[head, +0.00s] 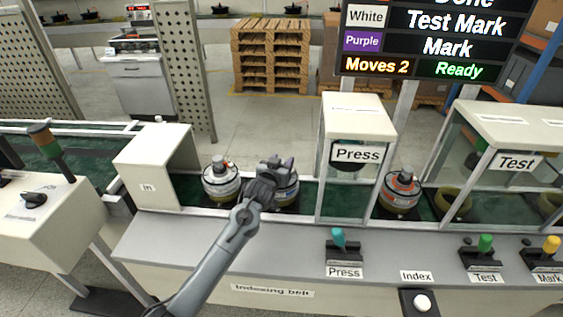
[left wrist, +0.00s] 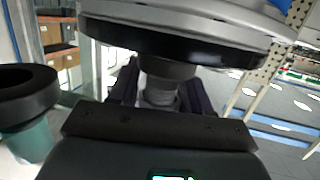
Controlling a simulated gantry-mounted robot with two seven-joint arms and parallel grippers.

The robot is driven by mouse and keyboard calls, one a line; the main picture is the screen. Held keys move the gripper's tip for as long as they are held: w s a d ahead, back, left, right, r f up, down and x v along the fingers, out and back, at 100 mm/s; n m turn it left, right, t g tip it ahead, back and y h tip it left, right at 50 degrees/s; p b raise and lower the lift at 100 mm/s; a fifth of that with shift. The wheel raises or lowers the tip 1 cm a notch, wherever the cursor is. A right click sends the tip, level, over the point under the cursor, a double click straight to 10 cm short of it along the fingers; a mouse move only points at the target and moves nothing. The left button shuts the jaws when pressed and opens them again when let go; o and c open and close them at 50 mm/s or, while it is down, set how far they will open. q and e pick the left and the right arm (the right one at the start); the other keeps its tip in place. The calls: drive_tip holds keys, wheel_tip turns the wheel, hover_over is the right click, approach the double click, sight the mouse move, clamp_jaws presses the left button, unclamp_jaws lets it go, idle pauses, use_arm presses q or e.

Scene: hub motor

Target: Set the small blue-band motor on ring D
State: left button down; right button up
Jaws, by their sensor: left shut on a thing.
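My left gripper (head: 268,183) is over the indexing belt and shut on a motor (head: 290,192) with a bluish band, partly hidden behind the fingers. In the left wrist view the fingers close around a narrow grey neck below a wide silver disc (left wrist: 190,15) with a black underside. I cannot tell in the head view whether this motor touches the belt. A white-banded motor (head: 220,187) sits just left of it, and an orange-banded motor (head: 400,198) sits right of the press. No label for ring D can be read. My right gripper is not in view.
The Press housing (head: 357,113) stands close to the right of my gripper. The In housing (head: 155,165) is to the left, the Test housing (head: 515,145) far right. Levers, including the teal Press lever (head: 339,240), stand on the front ledge. An olive ring (head: 453,203) lies on the belt.

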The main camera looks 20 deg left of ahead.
use_arm(q)
drive_tip(key=shift+r, duration=0.2)
drive_tip(key=c, duration=0.8)
unclamp_jaws()
drive_tip(key=shift+f, duration=0.3)
drive_tip(key=o, duration=0.3)
drive_tip(key=shift+w, duration=0.1)
drive_tip(key=shift+r, duration=0.15)
drive_tip(key=shift+s+r+p, duration=0.2)
drive_tip(key=shift+s+p, duration=0.1)
drive_tip(key=shift+s, duration=0.45)
drive_tip(key=s, duration=0.3)
drive_tip(key=s+r+p, duration=0.1)
drive_tip(key=s, duration=0.3)
drive_tip(key=s+r+p, duration=0.1)
drive_tip(key=s, duration=0.2)
drive_tip(key=shift+s+d, duration=0.2)
